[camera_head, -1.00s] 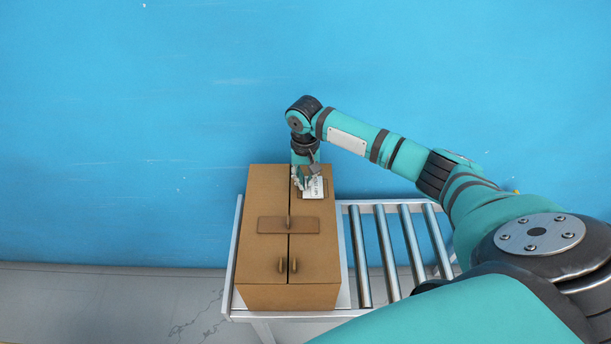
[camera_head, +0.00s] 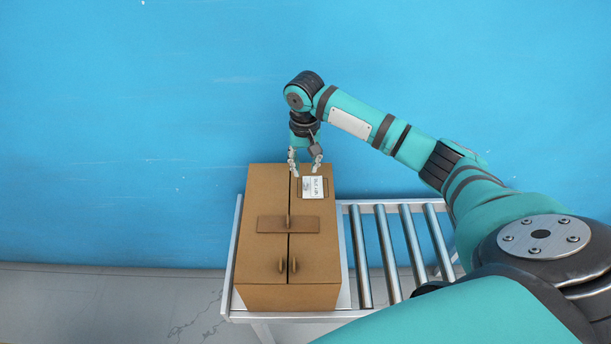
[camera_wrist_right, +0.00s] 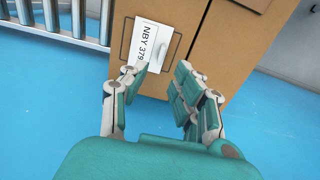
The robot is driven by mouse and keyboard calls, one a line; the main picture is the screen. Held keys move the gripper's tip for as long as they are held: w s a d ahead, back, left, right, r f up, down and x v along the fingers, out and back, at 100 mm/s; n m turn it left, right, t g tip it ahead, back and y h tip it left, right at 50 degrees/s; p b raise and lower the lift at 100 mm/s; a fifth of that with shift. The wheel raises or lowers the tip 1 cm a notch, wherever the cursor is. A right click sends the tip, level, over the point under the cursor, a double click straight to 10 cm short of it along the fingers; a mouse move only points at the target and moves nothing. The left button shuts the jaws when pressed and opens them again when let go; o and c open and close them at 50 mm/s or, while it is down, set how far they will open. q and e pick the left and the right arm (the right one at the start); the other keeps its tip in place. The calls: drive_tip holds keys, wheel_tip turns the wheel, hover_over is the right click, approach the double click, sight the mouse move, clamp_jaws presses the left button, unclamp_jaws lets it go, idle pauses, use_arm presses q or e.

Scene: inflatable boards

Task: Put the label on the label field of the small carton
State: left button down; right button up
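The small carton (camera_head: 262,262) is a brown box on the roller conveyor, with two closed top flaps. In the right wrist view the label (camera_wrist_right: 146,41), printed "NBY 379", lies at a slight tilt to the label field outline (camera_wrist_right: 125,38) and seems to stick out past one side. My right gripper (camera_head: 306,172) is open and empty, just beyond and above the label; its fingers (camera_wrist_right: 160,85) are spread. My left gripper is not in view.
The roller conveyor (camera_head: 384,250) has bare rollers to the right of the carton. A blue wall (camera_head: 130,130) rises behind.

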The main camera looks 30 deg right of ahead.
wheel_tip(320, 180, up, 7)
drive_tip(key=shift+b, duration=0.4)
drive_tip(key=shift+s+f, duration=0.1)
drive_tip(key=shift+f, duration=0.1)
